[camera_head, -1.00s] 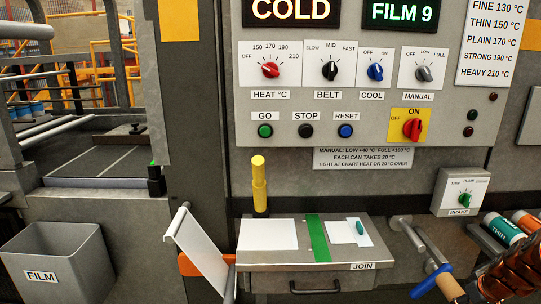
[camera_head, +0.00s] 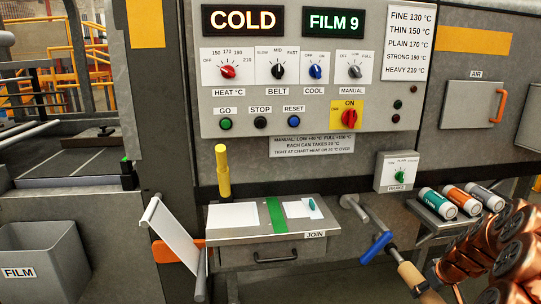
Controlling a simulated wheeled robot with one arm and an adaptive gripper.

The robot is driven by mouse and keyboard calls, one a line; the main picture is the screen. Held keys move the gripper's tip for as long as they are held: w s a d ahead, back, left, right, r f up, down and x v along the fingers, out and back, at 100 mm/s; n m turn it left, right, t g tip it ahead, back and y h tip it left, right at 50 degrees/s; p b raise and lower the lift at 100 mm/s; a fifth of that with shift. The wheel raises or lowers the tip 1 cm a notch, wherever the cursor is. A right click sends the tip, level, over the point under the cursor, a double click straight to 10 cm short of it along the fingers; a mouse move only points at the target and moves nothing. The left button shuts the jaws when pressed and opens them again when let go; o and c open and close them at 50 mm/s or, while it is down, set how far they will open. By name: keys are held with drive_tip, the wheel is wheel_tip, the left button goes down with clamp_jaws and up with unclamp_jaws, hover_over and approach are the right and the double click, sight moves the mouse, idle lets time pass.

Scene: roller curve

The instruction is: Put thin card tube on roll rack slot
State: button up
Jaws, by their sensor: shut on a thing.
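A tan card tube (camera_head: 411,278) is at the lower right, slanting down toward the bottom edge. Its upper end is close to the end of a grey spindle (camera_head: 366,217) with a blue lever (camera_head: 376,247); I cannot tell whether it is still around the spindle tip. My gripper (camera_head: 431,296) is shut on the tube's lower part, mostly cut off by the bottom edge. The roll rack (camera_head: 437,228) is at the right, below the brake box. It holds a teal roll (camera_head: 438,202) marked THIN, an orange roll (camera_head: 463,202) and a grey roll (camera_head: 486,196). Its lower part is hidden by my copper arm.
The JOIN table (camera_head: 262,240) with a drawer handle stands left of the spindle. A yellow post (camera_head: 223,172) rises behind it. A white sheet on a slanted frame (camera_head: 174,232) and a FILM bin (camera_head: 45,258) are at the left. The brake box (camera_head: 397,171) juts out above the rack.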

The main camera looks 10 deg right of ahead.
drive_tip(key=w+a+r+p, duration=0.3)
drive_tip(key=w+a+r, duration=0.1)
drive_tip(key=a, duration=0.6)
drive_tip(key=w+a+r+p, duration=0.3)
drive_tip(key=a+r, duration=0.1)
drive_tip(key=a, duration=0.5)
drive_tip(key=a+r+p, duration=0.2)
drive_tip(key=a+r, duration=0.1)
drive_tip(key=a, duration=0.6)
drive_tip(key=s+a+r+p, duration=0.1)
drive_tip(key=a+r+p, duration=0.1)
drive_tip(key=a, duration=0.7)
drive_tip(key=shift+a+r+p, duration=0.25)
drive_tip(key=shift+r+p, duration=0.15)
drive_tip(key=shift+p, duration=0.25)
